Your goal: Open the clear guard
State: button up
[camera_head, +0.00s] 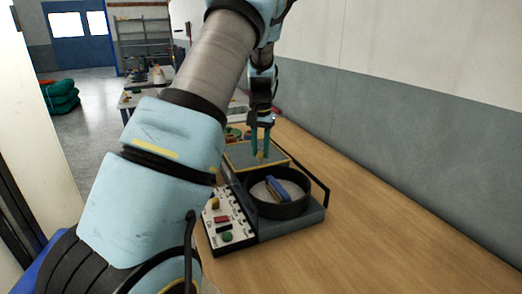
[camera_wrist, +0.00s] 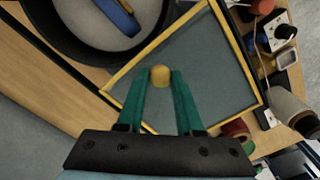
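The clear guard is a see-through panel with a yellow frame (camera_head: 282,166), in the middle of the head view. It lies behind the round black bowl of the machine. In the wrist view its frame (camera_wrist: 232,45) fills the upper middle, and a yellow knob (camera_wrist: 160,76) sits on it. My gripper (camera_head: 261,153) points down at the guard. Its two teal fingers (camera_wrist: 160,73) stand on either side of the knob, with their tips very near its sides. I cannot tell whether they press on it.
The black bowl (camera_head: 278,208) holds a blue item (camera_head: 277,189). A control panel (camera_head: 223,220) with coloured buttons is on the machine's left, a black bar (camera_head: 312,181) on its right. Spools (camera_wrist: 293,107) stand close beside the guard. The wooden table (camera_head: 370,225) is clear to the right.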

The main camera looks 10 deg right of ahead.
jog(key=o, duration=0.4)
notch_tip(320, 180, up, 11)
jog(key=b, duration=0.3)
jog(key=shift+f, duration=0.1)
jog(key=s+a+f+n, duration=0.1)
jog(key=s+a+f, duration=0.2)
jog(key=s+a, duration=0.2)
jog(key=s+a+f+n+t, duration=0.1)
jog(key=s+a+f, duration=0.3)
jog(key=s, duration=0.7)
jog(key=s+a+f+n, duration=0.2)
jog(key=s+a+f, duration=0.1)
jog(key=s+a, duration=0.4)
jog(key=shift+s+a+f+n+t, duration=0.25)
jog(key=shift+s+f+n+t, duration=0.05)
jog(key=shift+s+f, duration=0.1)
